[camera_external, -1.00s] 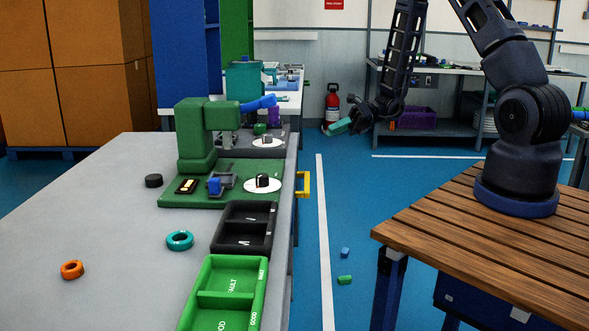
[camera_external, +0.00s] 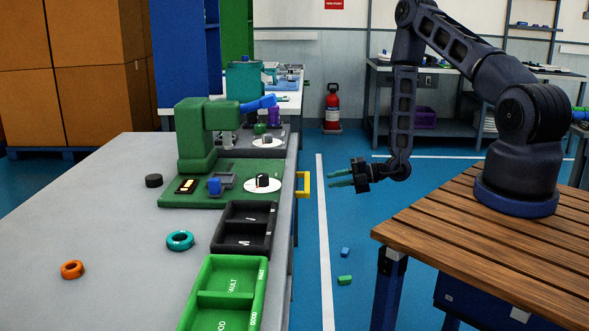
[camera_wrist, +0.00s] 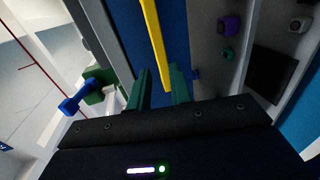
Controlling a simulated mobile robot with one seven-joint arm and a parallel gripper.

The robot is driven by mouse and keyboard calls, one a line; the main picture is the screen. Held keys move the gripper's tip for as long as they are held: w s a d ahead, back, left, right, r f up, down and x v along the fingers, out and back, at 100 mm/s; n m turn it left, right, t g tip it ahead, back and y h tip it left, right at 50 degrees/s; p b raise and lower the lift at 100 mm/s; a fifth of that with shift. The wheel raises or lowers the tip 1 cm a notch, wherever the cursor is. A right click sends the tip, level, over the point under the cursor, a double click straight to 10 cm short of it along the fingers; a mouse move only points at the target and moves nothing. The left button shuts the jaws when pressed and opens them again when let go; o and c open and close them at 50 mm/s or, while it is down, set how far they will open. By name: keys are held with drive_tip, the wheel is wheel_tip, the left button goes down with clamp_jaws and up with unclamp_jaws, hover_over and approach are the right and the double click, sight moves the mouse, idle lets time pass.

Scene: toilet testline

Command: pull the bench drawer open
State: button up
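The bench drawer shows in the external view only by its yellow handle (camera_external: 304,185), which sticks out from the right side of the grey bench; the drawer front is hidden there. My gripper (camera_external: 334,178) hangs in the air to the right of the handle, at about its height in the picture, apart from it. Its teal fingers point left. In the wrist view the two fingers of my gripper (camera_wrist: 159,85) stand apart with nothing between them. The yellow handle (camera_wrist: 153,42) shows as a bar just beyond the gap between the fingertips.
The grey bench (camera_external: 110,200) carries a green fixture (camera_external: 195,140) with a blue lever, a black tray (camera_external: 246,205) and a green tray (camera_external: 262,300) along its right edge. A slatted wooden table (camera_external: 430,230) stands under my arm. Two small parts lie on the blue floor between.

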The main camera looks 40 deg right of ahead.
sight(307, 182)
drive_tip(key=x, duration=1)
drive_tip(key=shift+w, duration=0.1)
drive_tip(key=shift+c, duration=0.2)
clamp_jaws()
